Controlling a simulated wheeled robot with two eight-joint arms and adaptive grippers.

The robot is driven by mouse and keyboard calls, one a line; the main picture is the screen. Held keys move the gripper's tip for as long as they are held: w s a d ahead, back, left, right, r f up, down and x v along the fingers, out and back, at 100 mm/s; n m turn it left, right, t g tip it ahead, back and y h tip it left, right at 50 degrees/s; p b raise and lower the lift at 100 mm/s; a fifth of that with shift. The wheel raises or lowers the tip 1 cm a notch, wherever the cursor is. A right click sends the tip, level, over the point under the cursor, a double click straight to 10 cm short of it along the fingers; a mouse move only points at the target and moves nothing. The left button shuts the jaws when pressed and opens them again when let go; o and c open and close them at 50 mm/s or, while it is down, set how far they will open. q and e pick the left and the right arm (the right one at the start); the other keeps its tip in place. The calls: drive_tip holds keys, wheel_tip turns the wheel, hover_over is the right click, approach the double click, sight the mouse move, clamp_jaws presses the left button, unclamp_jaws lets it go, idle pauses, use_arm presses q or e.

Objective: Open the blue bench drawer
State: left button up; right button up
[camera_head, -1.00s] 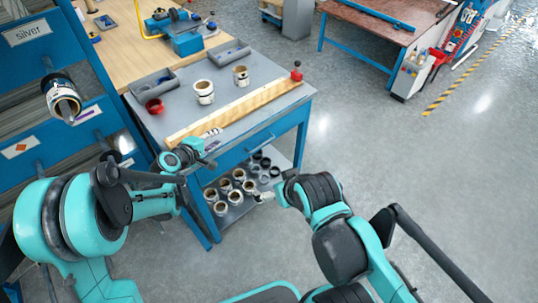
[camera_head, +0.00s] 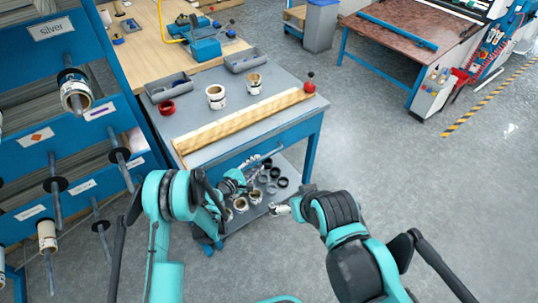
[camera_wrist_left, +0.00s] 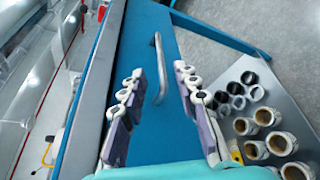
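The blue drawer front (camera_wrist_left: 150,140) of the bench fills the middle of the left wrist view. Its grey bar handle (camera_wrist_left: 157,50) runs lengthwise there. My left gripper (camera_wrist_left: 160,72) is open, with one finger on each side of the handle's line; I cannot tell whether either touches it. In the head view my left gripper (camera_head: 249,162) is at the bench front near the handle (camera_head: 270,154), and my arm partly hides the drawer. The drawer looks closed. My right gripper (camera_head: 282,210) is low, in front of the bench and apart from it; its opening is too small to judge.
Several rolls (camera_wrist_left: 266,116) stand on the shelf under the drawer, close to the left gripper's right side. A wooden strip (camera_head: 245,120) lies along the bench top. A blue rack with spindles (camera_head: 80,140) stands at left. The floor at right is clear.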

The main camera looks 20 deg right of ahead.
sight(267, 155)
use_arm(q)
drive_tip(key=b+x, duration=0.1)
drive_tip(key=x, duration=0.6)
drive_tip(key=shift+w+d, duration=0.2)
clamp_jaws()
